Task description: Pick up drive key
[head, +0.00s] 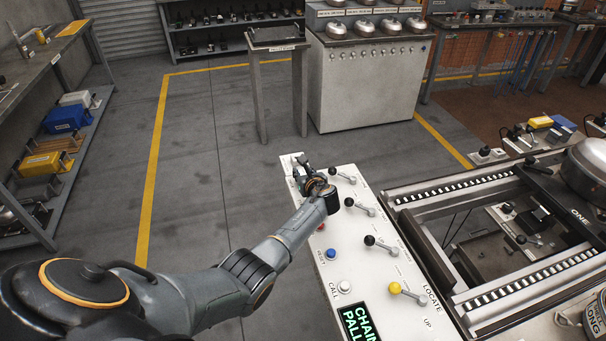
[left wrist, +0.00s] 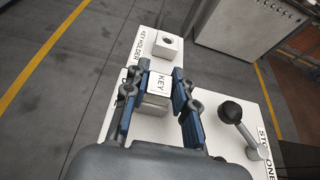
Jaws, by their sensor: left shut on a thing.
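The drive key (left wrist: 158,88) is a small pale block with "KEY" printed on its top, in the middle of the left wrist view. My left gripper (left wrist: 160,92) is shut on it, with one blue-padded finger on each side. In the head view my left gripper (head: 306,173) is at the far left corner of the white control panel (head: 326,257), and it hides the key there. I cannot tell whether the key is clear of the panel. My right gripper is not in view.
A white block with a dark hole (left wrist: 167,45) stands beside the "KEYHOLDER" lettering, just beyond the key. Black-knobbed levers (head: 360,206), a yellow-knobbed lever (head: 407,292) and a blue button (head: 331,253) are on the panel. A roller conveyor (head: 467,189) runs to the right. Open floor lies left.

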